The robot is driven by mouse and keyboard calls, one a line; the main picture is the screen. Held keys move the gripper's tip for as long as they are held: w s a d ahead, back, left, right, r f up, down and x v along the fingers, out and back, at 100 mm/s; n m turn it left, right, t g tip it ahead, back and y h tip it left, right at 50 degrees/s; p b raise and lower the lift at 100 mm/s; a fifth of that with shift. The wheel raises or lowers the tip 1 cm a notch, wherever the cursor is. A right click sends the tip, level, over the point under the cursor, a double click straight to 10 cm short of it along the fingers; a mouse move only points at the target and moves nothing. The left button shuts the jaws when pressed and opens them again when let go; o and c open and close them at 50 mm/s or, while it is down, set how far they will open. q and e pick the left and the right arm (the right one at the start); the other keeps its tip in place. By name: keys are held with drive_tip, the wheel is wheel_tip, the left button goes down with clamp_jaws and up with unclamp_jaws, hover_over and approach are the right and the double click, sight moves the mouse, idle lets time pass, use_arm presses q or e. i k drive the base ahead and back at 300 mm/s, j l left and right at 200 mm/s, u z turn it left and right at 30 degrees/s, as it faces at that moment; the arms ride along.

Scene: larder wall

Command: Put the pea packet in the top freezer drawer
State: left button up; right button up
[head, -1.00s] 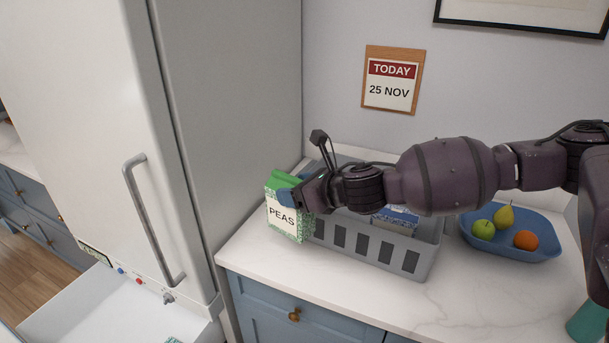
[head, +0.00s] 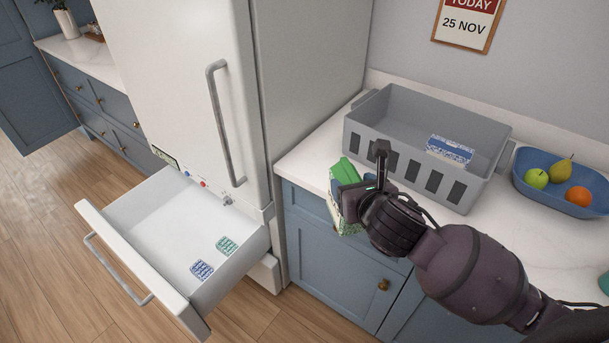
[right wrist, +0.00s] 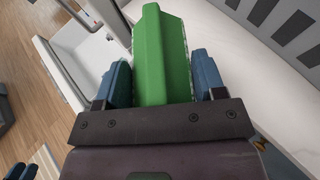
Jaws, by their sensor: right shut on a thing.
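The green pea packet (head: 344,172) is in my right gripper (head: 354,190), which is shut on it in front of the counter edge. The right wrist view shows the packet's green top (right wrist: 160,62) between the two blue fingers of the gripper (right wrist: 160,88). The top freezer drawer (head: 146,222) is pulled out at the lower left, below the fridge door. A blue-and-white packet (head: 202,270) and a green-and-white packet (head: 227,246) lie on its floor. The packet is to the right of the drawer and outside it.
A grey slotted basket (head: 400,165) stands on the counter with a blue-and-white box (head: 450,150) inside. A blue fruit bowl (head: 530,190) is to its right. The fridge (head: 180,80) stands behind the drawer. Much of the drawer floor is clear.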

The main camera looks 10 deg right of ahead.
sight(165, 232)
drive_tip(key=j+u, duration=0.15)
drive_tip(key=j, duration=0.3)
drive_tip(key=i+j+u, duration=0.15)
drive_tip(key=j, duration=0.25)
drive_tip(key=i+j+u, duration=0.1)
drive_tip(key=j, duration=0.3)
drive_tip(key=i+j+u, duration=0.15)
drive_tip(key=j, duration=0.25)
drive_tip(key=i+j+u, duration=0.15)
drive_tip(key=j, duration=0.25)
